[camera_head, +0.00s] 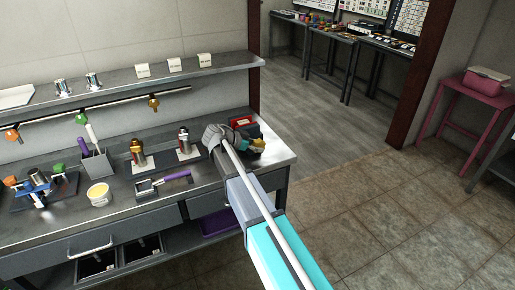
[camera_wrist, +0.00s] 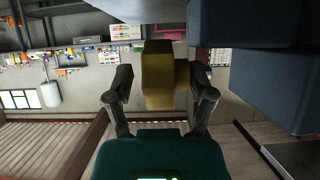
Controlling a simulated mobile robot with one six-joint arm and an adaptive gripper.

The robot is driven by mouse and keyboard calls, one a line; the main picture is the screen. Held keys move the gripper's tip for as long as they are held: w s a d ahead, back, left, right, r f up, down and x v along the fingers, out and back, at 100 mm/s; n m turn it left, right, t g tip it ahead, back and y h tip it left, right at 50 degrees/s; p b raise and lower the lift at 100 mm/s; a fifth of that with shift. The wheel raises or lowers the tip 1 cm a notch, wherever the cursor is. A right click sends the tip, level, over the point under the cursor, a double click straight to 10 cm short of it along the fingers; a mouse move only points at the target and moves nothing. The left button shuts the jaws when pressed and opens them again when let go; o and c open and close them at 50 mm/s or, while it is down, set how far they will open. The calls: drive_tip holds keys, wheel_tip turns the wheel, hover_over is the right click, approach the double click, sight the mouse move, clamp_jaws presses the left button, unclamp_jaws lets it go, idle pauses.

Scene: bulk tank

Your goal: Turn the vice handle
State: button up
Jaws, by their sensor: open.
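My gripper (camera_head: 232,137) is at the right end of the steel bench, partly hidden by my arm. In the wrist view my gripper (camera_wrist: 160,88) has its two dark fingers apart, one on each side of a yellow blocky part (camera_wrist: 158,68). I cannot tell whether either finger touches it. In the head view a small yellow part (camera_head: 258,145) shows beside my gripper, near a red and dark object (camera_head: 242,122). I cannot make out for sure which of these is the vice or its handle, as my gripper and arm cover much of that spot.
A shelf (camera_head: 130,85) runs above. The floor to the right is clear up to a pink table (camera_head: 470,98).

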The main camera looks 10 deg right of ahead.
sight(258, 140)
drive_tip(key=shift+r+y+p, duration=0.2)
drive_tip(key=shift+y+p, duration=0.2)
drive_tip(key=shift+p, duration=0.3)
drive_tip(key=shift+d+r+g+y+p, duration=0.1)
drive_tip(key=shift+g+y+p, duration=0.2)
drive_tip(key=shift+y+p, duration=0.55)
drive_tip(key=y+p, duration=0.2)
drive_tip(key=p, duration=0.1)
drive_tip(key=shift+w+g, duration=0.1)
drive_tip(key=shift+g, duration=0.3)
drive_tip(key=shift+d+g+y+p, duration=0.15)
drive_tip(key=shift+g+y+p, duration=0.25)
drive_tip(key=shift+y+p, duration=1.25)
drive_tip(key=shift+d+g+y, duration=0.1)
drive_tip(key=shift+g+y, duration=0.4)
drive_tip(key=shift+y, duration=1.4)
wheel_tip(258, 140, up, 14)
drive_tip(key=p, duration=1.5)
drive_tip(key=s+f+n+b, duration=0.4)
drive_tip(key=s+n, duration=0.1)
drive_tip(key=s, duration=0.4)
drive_tip(key=s+f+n+b, duration=0.5)
drive_tip(key=s, duration=0.4)
drive_tip(key=s+d+f+n+b, duration=0.1)
drive_tip(key=s+f+n+b, duration=0.3)
drive_tip(key=s, duration=0.5)
drive_tip(key=shift+s+f+n+b, duration=0.3)
drive_tip(key=shift+f+n+b, duration=0.05)
drive_tip(key=shift+n+b, duration=0.2)
drive_tip(key=shift+d, duration=0.1)
